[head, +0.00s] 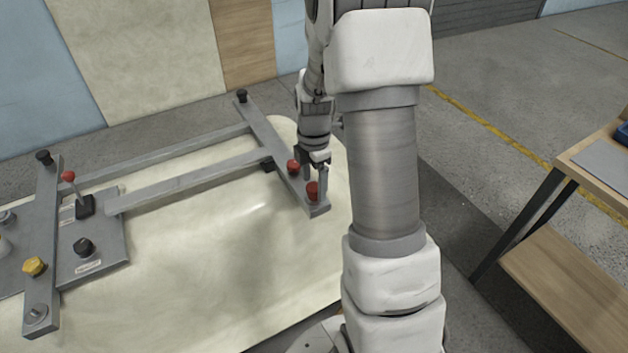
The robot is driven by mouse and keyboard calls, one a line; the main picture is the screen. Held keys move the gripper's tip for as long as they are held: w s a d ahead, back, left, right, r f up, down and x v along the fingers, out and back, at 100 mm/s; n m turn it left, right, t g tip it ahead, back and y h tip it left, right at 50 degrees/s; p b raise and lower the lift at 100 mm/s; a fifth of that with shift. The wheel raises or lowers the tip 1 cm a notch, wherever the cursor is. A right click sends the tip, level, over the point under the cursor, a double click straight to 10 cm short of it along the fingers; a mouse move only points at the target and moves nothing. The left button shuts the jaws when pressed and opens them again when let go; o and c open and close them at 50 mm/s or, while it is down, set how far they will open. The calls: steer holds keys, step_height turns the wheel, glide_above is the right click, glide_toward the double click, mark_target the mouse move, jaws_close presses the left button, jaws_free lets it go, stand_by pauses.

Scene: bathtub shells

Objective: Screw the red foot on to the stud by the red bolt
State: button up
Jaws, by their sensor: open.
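The red foot (312,191) is at the near right end of the grey cross bar (266,130), standing where the stud would be. The stud itself is hidden, so I cannot tell how far the foot is threaded. The red bolt (293,167) sits on the same bar, a little up and left of the foot. My gripper (318,172) is open and points down just above and beside the foot. One finger shows close behind the foot's right side. I cannot tell whether it touches.
The bar belongs to a metal frame on an upturned cream tub shell (220,240). Black feet (241,96), a yellow knob (35,266) and a red-topped lever (69,177) stand up from the frame. A wooden table (590,165) is at the right. My arm hides the middle right.

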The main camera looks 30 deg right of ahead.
stand_by(0.7)
jaws_close()
steer(key=m, duration=0.9)
steer(key=shift+m, duration=0.4)
steer(key=m+p, duration=0.1)
steer(key=m, duration=0.2)
steer(key=shift+o, duration=0.2)
jaws_free()
steer(key=shift+c, duration=0.8)
